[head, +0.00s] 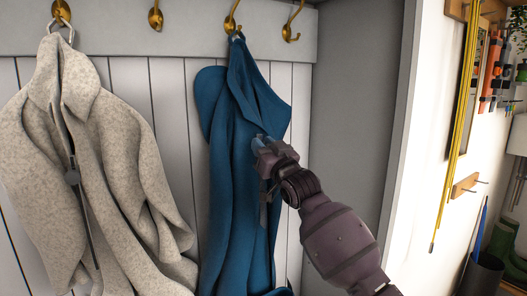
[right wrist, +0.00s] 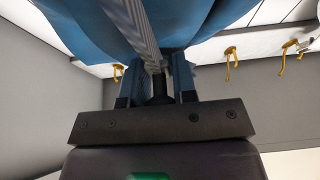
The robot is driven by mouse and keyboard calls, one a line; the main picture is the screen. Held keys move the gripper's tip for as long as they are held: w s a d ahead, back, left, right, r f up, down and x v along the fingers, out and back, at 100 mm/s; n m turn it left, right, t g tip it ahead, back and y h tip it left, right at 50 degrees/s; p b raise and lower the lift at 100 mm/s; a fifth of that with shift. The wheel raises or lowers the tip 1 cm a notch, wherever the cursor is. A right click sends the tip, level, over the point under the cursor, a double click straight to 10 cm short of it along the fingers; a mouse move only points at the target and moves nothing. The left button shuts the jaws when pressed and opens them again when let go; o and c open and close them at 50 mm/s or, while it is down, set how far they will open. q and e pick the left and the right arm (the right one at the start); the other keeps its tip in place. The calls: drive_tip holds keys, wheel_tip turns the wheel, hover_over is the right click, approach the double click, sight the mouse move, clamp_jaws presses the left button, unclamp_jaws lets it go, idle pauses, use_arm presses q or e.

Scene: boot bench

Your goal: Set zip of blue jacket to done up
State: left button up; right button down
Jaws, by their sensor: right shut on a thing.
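My right gripper (head: 262,168) is at the jacket's front, about halfway down. In the right wrist view its two fingers (right wrist: 157,88) are closed around a small dark piece at the lower end of the grey zip strip (right wrist: 142,30), which looks like the zip pull. The head view hides the zip behind the gripper. My left gripper is not in view.
A beige speckled jacket (head: 125,150) with its own dark zip hangs at the left. Brass hooks (head: 156,17) line the rail. A grey side panel (head: 350,110) stands right of the blue jacket, near my right arm.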

drive_tip(key=shift+r, duration=0.25)
drive_tip(key=c, duration=0.9)
unclamp_jaws()
drive_tip(key=shift+o, duration=0.2)
drive_tip(key=shift+f, duration=0.1)
drive_tip(key=shift+s+d+f, duration=0.2)
drive_tip(key=shift+s+d, duration=0.05)
drive_tip(key=shift+s, duration=0.2)
drive_tip(key=b+v, duration=0.2)
drive_tip(key=v, duration=0.7)
drive_tip(key=shift+s, duration=0.3)
drive_tip(key=shift+d+f, duration=0.1)
drive_tip(key=shift+d, duration=0.05)
